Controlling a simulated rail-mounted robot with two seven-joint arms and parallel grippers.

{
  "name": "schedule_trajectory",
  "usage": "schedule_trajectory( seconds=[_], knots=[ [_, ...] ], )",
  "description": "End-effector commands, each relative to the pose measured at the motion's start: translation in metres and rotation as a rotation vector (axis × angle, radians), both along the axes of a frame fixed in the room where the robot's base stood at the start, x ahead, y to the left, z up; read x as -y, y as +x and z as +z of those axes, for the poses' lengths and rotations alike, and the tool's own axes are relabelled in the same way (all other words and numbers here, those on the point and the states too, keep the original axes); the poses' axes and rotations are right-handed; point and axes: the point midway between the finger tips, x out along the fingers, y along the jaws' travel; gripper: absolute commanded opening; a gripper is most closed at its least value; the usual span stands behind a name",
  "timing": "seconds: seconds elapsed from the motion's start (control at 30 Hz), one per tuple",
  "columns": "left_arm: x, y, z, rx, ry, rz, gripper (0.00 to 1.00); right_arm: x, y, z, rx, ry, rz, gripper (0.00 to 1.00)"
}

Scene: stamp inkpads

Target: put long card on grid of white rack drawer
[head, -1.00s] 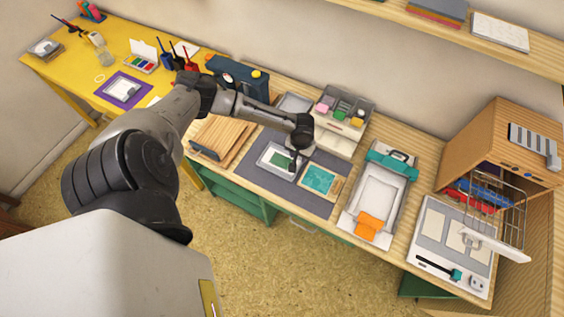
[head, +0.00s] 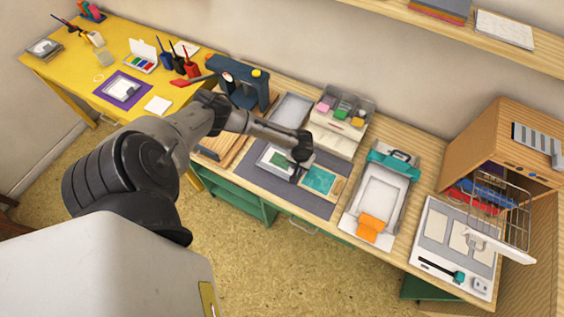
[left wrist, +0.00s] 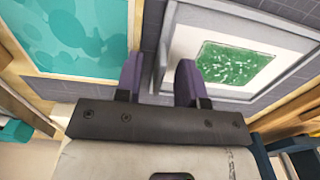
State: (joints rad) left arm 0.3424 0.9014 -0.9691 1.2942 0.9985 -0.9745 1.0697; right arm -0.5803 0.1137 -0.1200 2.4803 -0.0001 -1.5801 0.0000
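My left gripper (head: 296,176) hangs low over the grey mat, between a white-framed piece with a green patterned centre (head: 278,160) and a teal panel in a wooden frame (head: 320,180). In the left wrist view its two purple fingers (left wrist: 160,82) are apart. The edge of the white frame (left wrist: 170,50) shows between them; I cannot tell whether they touch it. A wire rack drawer (head: 508,207) with a white front (head: 498,246) sticks out of the wooden cabinet at right. I cannot tell for sure which piece is the long card. My right gripper is out of view.
A tray with a teal clamp (head: 394,160) and orange tab (head: 372,228) lies right of the mat. A grey-white board (head: 436,224) lies below the wire drawer. A white organizer (head: 340,120) and a blue press (head: 240,85) stand behind the mat.

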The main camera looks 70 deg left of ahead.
Motion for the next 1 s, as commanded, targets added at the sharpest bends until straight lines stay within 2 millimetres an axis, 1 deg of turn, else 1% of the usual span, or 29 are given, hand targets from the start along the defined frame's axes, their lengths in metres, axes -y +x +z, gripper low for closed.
schedule_trajectory(
  seconds=[0.2,0.5,0.6,1.0],
  knots=[
    [0.0001,0.0002,-0.0001,0.001,-0.001,0.000,0.36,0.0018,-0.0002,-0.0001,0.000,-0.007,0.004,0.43],
    [0.0000,0.0001,0.0000,0.001,-0.001,0.000,0.07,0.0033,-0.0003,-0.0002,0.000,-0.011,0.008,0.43],
    [0.0000,0.0000,0.0001,0.001,-0.001,0.000,0.00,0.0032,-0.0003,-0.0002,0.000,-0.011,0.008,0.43],
    [-0.0001,0.0002,0.0006,0.000,0.000,0.000,0.00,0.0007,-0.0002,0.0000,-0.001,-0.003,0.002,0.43]
  ],
)
